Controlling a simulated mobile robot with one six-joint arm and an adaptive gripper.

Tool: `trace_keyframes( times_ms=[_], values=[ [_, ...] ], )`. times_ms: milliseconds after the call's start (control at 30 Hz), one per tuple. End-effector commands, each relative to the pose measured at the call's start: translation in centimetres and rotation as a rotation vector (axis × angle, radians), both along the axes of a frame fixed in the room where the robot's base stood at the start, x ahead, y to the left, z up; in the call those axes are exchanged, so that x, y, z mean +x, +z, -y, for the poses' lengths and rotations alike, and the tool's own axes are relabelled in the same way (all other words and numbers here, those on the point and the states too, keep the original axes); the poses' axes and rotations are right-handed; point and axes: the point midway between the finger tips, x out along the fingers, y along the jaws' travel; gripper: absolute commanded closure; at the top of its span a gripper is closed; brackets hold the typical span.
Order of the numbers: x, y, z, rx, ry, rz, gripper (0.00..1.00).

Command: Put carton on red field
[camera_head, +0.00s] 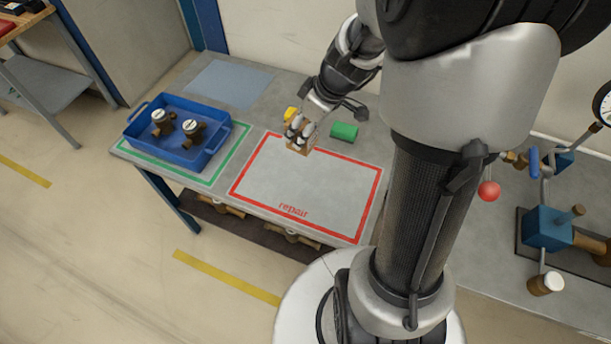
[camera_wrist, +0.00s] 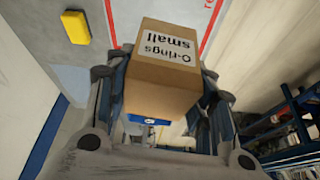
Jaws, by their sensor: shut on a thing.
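In the wrist view the carton (camera_wrist: 163,72) sits between both fingers, with a white label reading "O-rings small" facing up. The red field (camera_head: 305,185) is a red outline marked "repair" on the grey table, and its inside looks empty. Part of its red line also shows in the wrist view (camera_wrist: 212,25). The carton's height above the table is hard to tell.
A blue crate (camera_head: 137,133) with two brass meters stands at the left in a green outline. A green block (camera_head: 344,130) and a yellow block (camera_head: 290,113) lie beyond the red field. A test rig (camera_head: 545,230) stands at the right.

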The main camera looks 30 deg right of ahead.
Motion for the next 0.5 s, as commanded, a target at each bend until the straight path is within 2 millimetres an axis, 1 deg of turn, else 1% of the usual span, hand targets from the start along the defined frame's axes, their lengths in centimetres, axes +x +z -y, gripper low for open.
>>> trace_keyframes(
  times_ms=[33,100,167,200,267,500],
  values=[
    [0.2,0.2,0.9,0.0,0.041,0.001,0.77],
    [0.3,0.4,1.4,-0.002,0.09,0.001,0.77],
    [0.3,0.1,1.6,0.0,0.114,-0.001,0.77],
    [0.3,-0.5,1.6,0.001,0.12,-0.002,0.77],
    [0.2,-1.8,1.6,0.001,0.125,-0.004,0.77],
    [0.2,-8.4,1.6,0.0,0.123,-0.006,0.77]
  ],
)
